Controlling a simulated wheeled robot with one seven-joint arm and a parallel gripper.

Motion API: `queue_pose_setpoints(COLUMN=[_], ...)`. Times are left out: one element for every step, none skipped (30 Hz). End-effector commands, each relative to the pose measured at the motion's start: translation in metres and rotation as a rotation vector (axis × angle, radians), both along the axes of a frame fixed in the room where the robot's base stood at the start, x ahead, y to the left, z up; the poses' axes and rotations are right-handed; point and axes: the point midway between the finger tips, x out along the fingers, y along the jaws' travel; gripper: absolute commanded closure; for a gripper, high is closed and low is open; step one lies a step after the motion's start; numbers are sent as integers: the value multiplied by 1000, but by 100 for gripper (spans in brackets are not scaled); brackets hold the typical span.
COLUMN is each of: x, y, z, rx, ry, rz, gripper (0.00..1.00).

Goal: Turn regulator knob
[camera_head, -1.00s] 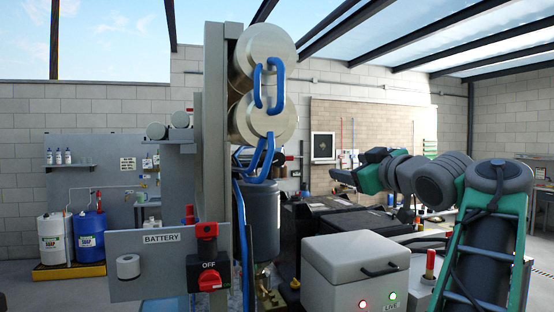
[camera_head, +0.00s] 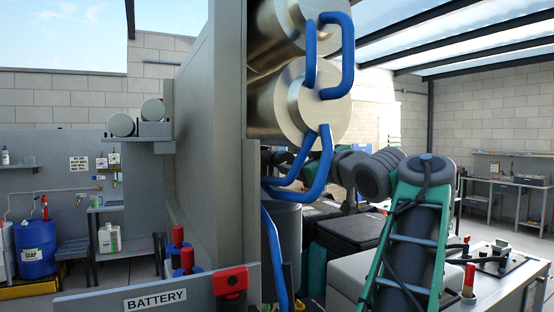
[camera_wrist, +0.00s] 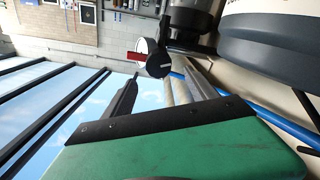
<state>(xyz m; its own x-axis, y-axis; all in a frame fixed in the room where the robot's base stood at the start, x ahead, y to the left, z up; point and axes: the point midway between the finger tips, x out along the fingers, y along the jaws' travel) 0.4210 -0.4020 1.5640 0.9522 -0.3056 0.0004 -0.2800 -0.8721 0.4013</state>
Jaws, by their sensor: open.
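A black round knob (camera_wrist: 158,64) with a pale pointer line shows in the wrist view, most likely the regulator knob. A white round part (camera_wrist: 146,46) and a red piece lie right by it. My gripper (camera_wrist: 162,74) is open, and the knob appears between and beyond its two dark fingertips. I cannot tell whether they touch it. In the head view, the knob and my gripper are hidden behind the steel membrane tubes (camera_head: 295,100) and blue pipes (camera_head: 318,165).
A tall grey panel (camera_head: 208,140) stands left of the tubes. A battery plate (camera_head: 150,300) with a red switch (camera_head: 231,283) is low in front. In the wrist view, a large grey rounded vessel (camera_wrist: 275,45) and a blue pipe (camera_wrist: 275,122) lie close on the right.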

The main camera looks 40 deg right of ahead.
Motion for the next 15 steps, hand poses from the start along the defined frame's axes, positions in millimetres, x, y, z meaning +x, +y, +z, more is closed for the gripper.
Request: queue_pose_setpoints(x=[8, 14, 22, 28, 34, 41, 46, 51, 56, 60, 62, 64, 66, 67, 67], y=[-2, -3, -6, -8, -9, -12, -13, -15, -16, -18, -19, -19, -19, -20, -20], z=[2, 2, 2, 3, 3, 2, 2, 3, 2, 2, 1, 1, 1, 1, 0], rx=[3, 3, 4, 3, 3, 3, 3, 2, 3, 3, 2, 1, 1, 0, 0], ry=[0, 1, 2, 1, 1, 1, 2, 1, 1, 1, 1, 1, 1, 1, 0], rz=[3, 5, 4, 5, 5, 5, 5, 4, 5, 4, 3, 3, 3, 3, 3], gripper=[33, 33, 33, 33, 33, 33, 33, 33, 33, 33, 33, 33, 33, 33, 33])
